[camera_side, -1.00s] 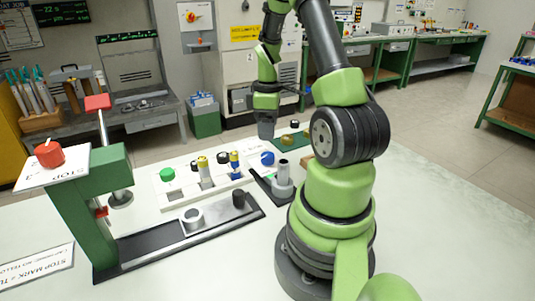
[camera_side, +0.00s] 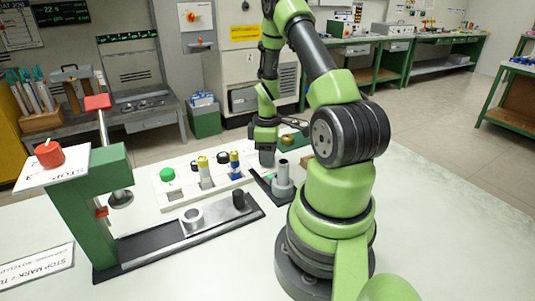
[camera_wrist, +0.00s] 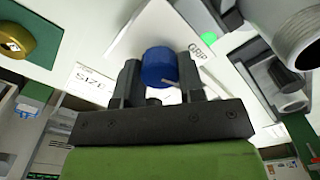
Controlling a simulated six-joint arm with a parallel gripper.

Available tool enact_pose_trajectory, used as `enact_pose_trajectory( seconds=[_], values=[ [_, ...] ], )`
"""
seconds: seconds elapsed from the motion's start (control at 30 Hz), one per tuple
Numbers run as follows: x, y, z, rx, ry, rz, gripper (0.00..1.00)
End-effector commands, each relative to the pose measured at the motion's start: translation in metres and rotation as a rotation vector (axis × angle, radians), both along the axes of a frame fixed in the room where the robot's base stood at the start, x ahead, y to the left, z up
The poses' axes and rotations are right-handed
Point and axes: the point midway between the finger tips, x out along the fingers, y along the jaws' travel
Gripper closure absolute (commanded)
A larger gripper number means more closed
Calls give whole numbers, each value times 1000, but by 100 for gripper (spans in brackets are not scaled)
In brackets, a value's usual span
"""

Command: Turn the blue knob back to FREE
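The blue knob (camera_wrist: 159,67) shows in the wrist view on a white panel, between the two fingertips of my gripper (camera_wrist: 160,73). A small pale mark shows on its near side. The fingers stand apart on either side of the knob; I cannot tell whether they touch it. In the side view my gripper (camera_side: 267,160) points down at the knob's place and hides the knob. The word FREE is not readable; labels reading GRIP (camera_wrist: 208,40) and SIZE (camera_wrist: 90,86) lie near the knob.
A grey cylindrical holder (camera_side: 283,178) stands close to the right of my gripper. A green press frame (camera_side: 85,200) with a red knob (camera_side: 49,153) is at far left.

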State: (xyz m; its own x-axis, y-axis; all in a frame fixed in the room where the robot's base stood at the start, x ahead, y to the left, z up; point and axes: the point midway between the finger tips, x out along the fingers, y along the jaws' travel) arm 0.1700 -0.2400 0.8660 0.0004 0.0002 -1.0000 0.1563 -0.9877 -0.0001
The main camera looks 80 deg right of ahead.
Motion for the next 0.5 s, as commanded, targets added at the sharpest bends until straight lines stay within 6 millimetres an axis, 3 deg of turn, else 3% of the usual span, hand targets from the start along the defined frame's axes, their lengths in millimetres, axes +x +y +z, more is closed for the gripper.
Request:
enact_pose_trajectory(
  seconds=[0.07, 0.5],
  values=[
    [0, 0, 0, 0, 0, 0, 88],
    [0, 0, 0, 0, 0, -83, 87]
  ],
)
